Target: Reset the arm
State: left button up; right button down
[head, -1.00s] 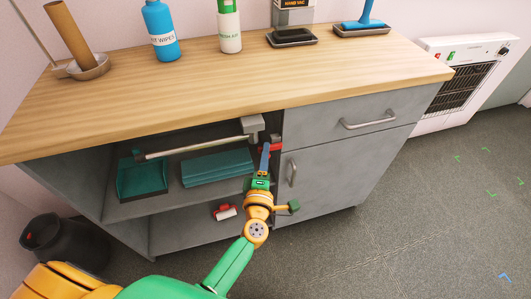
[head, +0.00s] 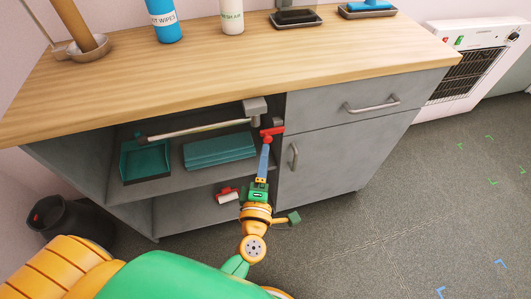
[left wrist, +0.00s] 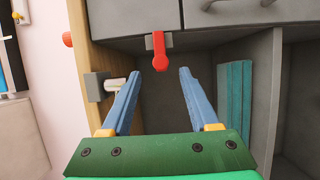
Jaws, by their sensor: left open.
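My left arm reaches up to the cabinet. Its left gripper (head: 266,146) has two blue fingers, seen nearly edge-on in the head view. In the left wrist view, the gripper (left wrist: 160,72) is open, with nothing between its fingers. A red lever (head: 272,131) at the top of the open shelf lies just beyond the fingertips. It hangs from a metal mount in the wrist view (left wrist: 160,50), apart from both fingers. My right gripper is not in view.
The upper shelf holds a teal stack (head: 220,150) and a teal tray (head: 145,160). A metal bar (head: 195,130) runs above them. A red-and-white item (head: 228,195) is on the lower shelf. A dark bin (head: 65,222) stands left. Floor at right is clear.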

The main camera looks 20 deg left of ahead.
pick_arm(q)
jog(key=s+d+f+m+g+h, duration=0.25)
jog(key=s+f+m, duration=0.35)
jog(key=f, duration=0.5)
jog(key=s+d+f+m+g+h, duration=0.1)
jog(key=s+f+m+g+h, duration=0.25)
jog(key=f+m, duration=0.6)
jog(key=s+a+f+m+g, duration=0.3)
jog(key=s+f+g, duration=0.3)
jog(key=s+f, duration=0.45)
jog(key=s+a+f+m+g+y, duration=0.1)
jog(key=s+a+f+m+g, duration=0.2)
jog(key=s, duration=0.4)
jog(key=s+a+f+m+g+y, duration=0.1)
jog(key=s+a+f+g, duration=0.1)
jog(key=s+a, duration=0.3)
notch_tip(320, 180, up, 14)
jog(key=d+p, duration=0.1)
jog(key=p, duration=1.2)
jog(key=shift+s+p, duration=0.3)
jog(key=shift+p, duration=0.1)
jog(key=shift+d, duration=0.1)
